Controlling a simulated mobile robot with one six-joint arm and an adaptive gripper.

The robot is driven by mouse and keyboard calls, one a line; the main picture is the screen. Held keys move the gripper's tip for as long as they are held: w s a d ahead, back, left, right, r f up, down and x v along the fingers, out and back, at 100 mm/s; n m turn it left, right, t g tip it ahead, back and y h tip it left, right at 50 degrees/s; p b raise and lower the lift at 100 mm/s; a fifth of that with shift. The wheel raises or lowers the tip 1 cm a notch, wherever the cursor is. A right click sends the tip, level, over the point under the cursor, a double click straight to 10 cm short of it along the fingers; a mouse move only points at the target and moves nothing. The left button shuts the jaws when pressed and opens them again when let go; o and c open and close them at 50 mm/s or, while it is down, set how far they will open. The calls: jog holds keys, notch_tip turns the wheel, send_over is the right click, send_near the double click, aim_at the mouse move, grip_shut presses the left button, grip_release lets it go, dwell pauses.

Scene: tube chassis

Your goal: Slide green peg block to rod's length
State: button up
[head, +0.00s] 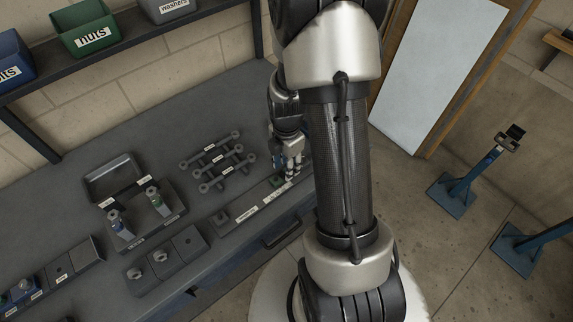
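A long dark gauge rail (243,213) with a pale labelled strip lies near the front edge of the workbench. I cannot tell for sure which is the green peg block. My gripper (291,173) points down over the rail's right end; its fingers are too small to tell whether they are open or touch anything. Several dark rods (216,161) with white labels lie on a rack behind the rail.
Dark fixture blocks (167,260) lie along the front. A shelf above holds a green nuts bin (92,36). Blue stands (459,191) are on the floor at right. Bare bench lies behind the rods.

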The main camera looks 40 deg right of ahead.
notch_tip(320, 180, up, 11)
jog(key=shift+r, duration=0.2)
dwell(0.6)
